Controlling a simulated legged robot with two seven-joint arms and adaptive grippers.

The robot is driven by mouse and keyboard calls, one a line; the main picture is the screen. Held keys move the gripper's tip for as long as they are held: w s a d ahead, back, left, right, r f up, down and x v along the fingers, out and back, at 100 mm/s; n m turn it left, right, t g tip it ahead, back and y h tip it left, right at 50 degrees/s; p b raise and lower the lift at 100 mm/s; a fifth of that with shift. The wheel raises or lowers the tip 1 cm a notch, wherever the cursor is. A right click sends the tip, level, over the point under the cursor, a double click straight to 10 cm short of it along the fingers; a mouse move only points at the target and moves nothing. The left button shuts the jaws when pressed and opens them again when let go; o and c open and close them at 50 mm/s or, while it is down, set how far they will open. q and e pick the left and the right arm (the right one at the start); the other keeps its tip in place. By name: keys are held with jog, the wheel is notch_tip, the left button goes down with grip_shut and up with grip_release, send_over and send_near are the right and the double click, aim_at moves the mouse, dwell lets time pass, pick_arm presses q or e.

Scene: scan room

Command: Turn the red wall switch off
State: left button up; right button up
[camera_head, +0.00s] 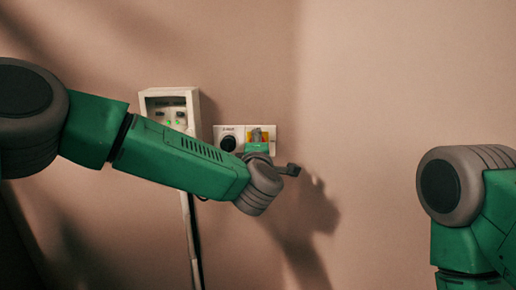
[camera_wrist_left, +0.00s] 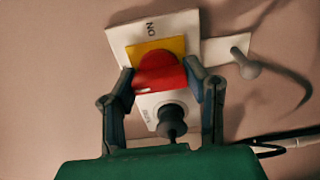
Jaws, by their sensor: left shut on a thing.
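The red wall switch (camera_wrist_left: 160,72) is a round red knob on a yellow plate (camera_wrist_left: 150,48), set on a white backing with "ON" lettering beside it. My left gripper (camera_wrist_left: 160,78) is shut on the red switch, one finger at each side of it. In the head view the left gripper (camera_head: 257,136) is at the white wall panel (camera_head: 218,131), with a bit of yellow (camera_head: 265,137) showing behind it. The red knob is hidden there. My right arm shows at the right edge, but its gripper is out of the picture.
A black round socket or knob (camera_head: 228,143) is next to the switch. A white box with green lights (camera_head: 172,107) stands left of the panel on a pole. The wall to the right is bare, with arm shadows on it.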

pick_arm(q)
jog(key=shift+s+f, duration=0.1)
jog(key=shift+f, duration=0.25)
jog(key=o, duration=1.2)
jog(key=shift+c, duration=0.2)
jog(key=shift+r, duration=0.1)
jog(key=s, duration=1.2)
